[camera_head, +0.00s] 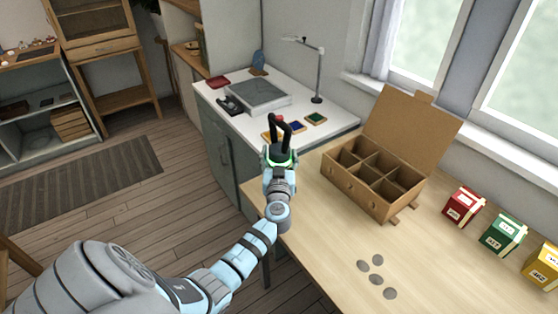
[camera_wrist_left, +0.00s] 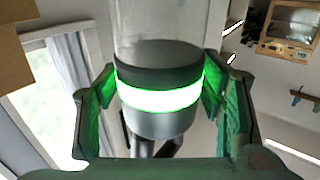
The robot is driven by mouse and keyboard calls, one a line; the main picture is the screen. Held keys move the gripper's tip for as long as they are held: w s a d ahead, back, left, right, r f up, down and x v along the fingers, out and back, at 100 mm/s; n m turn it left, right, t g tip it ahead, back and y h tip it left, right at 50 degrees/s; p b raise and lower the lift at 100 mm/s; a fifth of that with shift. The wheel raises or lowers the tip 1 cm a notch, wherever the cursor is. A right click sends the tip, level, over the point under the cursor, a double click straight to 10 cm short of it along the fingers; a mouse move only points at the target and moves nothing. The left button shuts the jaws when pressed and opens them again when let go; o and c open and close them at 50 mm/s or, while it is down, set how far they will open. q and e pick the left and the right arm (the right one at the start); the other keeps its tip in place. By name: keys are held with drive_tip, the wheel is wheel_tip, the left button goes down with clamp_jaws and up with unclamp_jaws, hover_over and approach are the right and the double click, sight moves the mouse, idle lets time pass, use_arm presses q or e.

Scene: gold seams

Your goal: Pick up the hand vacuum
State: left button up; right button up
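The hand vacuum (camera_wrist_left: 160,122) fills the middle of the left wrist view. It has a clear upper body, a black ring, a bright green glowing band and a silver part. Dark parts show below it. My left gripper (camera_wrist_left: 160,88) has one finger on each side of it, seemingly touching at the band. In the head view the hand vacuum's black loop handle with a red spot (camera_head: 280,125) stands up beyond my left gripper (camera_head: 279,158), by the gap between the white desk and the wooden table. The gripper hides its lower part. My right gripper is not in view.
The wooden table (camera_head: 330,240) holds an open cardboard box (camera_head: 370,198) with compartments, several grey discs (camera_head: 377,260), and red (camera_head: 463,207), green (camera_head: 504,235) and yellow (camera_head: 544,266) boxes. The white desk (camera_head: 340,120) bears a lamp (camera_head: 319,75) and a grey tray (camera_head: 257,93).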

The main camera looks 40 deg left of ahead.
use_arm(q)
drive_tip(key=c, duration=0.9)
drive_tip(key=shift+r, duration=0.1)
